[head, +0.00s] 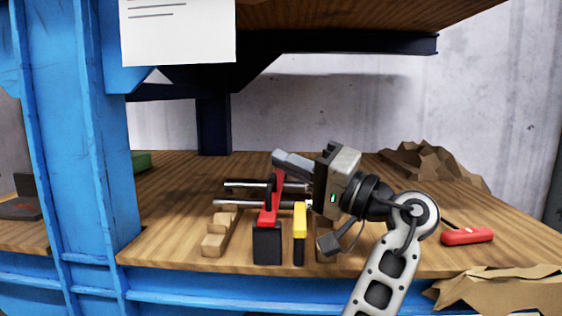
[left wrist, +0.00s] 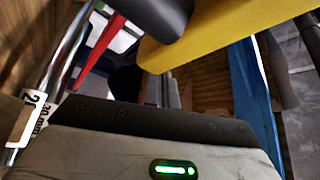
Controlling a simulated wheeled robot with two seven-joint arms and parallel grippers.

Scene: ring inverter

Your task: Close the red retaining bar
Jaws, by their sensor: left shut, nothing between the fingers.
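The red retaining bar (head: 271,205) slants upward and away from a black block (head: 267,243), crossing in front of the metal rods (head: 235,204). It also shows in the left wrist view (left wrist: 101,52). A yellow bar (head: 300,219) stands just right of it; yellow fills the upper part of the left wrist view (left wrist: 225,38). My left gripper (head: 279,158) is shut and empty, its fingers pointing left at the upper end of the red bar. I cannot tell whether they touch it. The gripper's body hides the right ends of the rods. My right gripper is not in view.
Small wooden blocks (head: 214,243) lie left of the fixture on the wooden bench (head: 170,225). A red-handled tool (head: 467,236) lies at the right. Crumpled brown paper (head: 428,161) is at the back right. A blue post (head: 80,130) stands at the left, a shelf overhead.

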